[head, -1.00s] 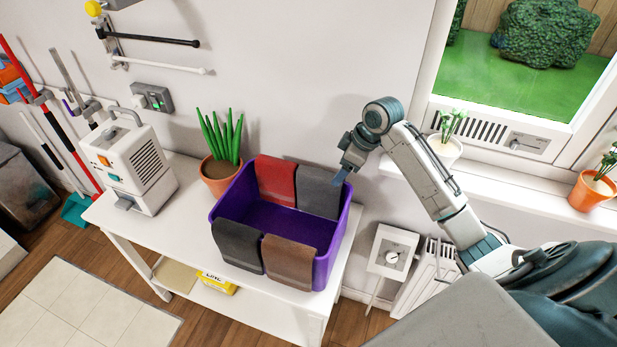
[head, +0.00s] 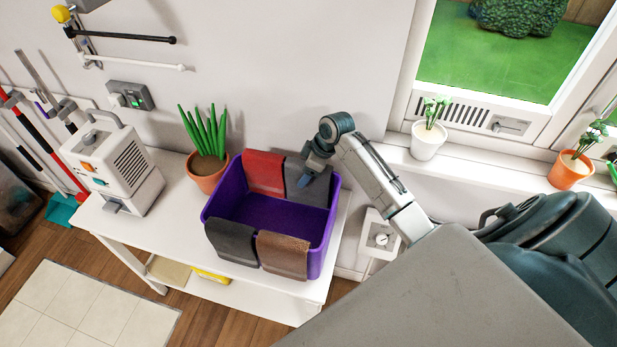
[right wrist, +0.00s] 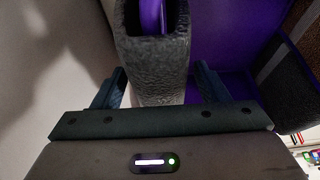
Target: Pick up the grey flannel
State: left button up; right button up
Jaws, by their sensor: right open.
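The grey flannel (head: 318,191) hangs over the back right rim of the purple bin (head: 328,240). My right gripper (head: 303,180) is at this flannel's upper part and hides some of it. In the right wrist view the jaws (right wrist: 160,75) are open, with one finger on each side of the textured grey flannel (right wrist: 152,62). A gap shows beside the flannel, and whether either finger touches it is unclear. My left gripper is not in view.
A red flannel (head: 264,170) hangs beside the grey one. A darker, near-black flannel (head: 231,240) and a brown flannel (head: 283,255) hang on the front rim. A potted plant (head: 207,165) and a white appliance (head: 115,165) stand left on the white table (head: 150,238).

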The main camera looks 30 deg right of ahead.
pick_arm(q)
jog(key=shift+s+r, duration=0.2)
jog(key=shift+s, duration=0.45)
pick_arm(e)
jog(key=shift+a+f, duration=0.1)
jog(key=shift+f, duration=0.5)
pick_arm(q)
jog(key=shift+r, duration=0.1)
pick_arm(e)
jog(key=shift+f, duration=0.1)
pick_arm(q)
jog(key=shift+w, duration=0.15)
pick_arm(e)
jog(key=shift+w, duration=0.1)
jog(key=c, duration=1.1)
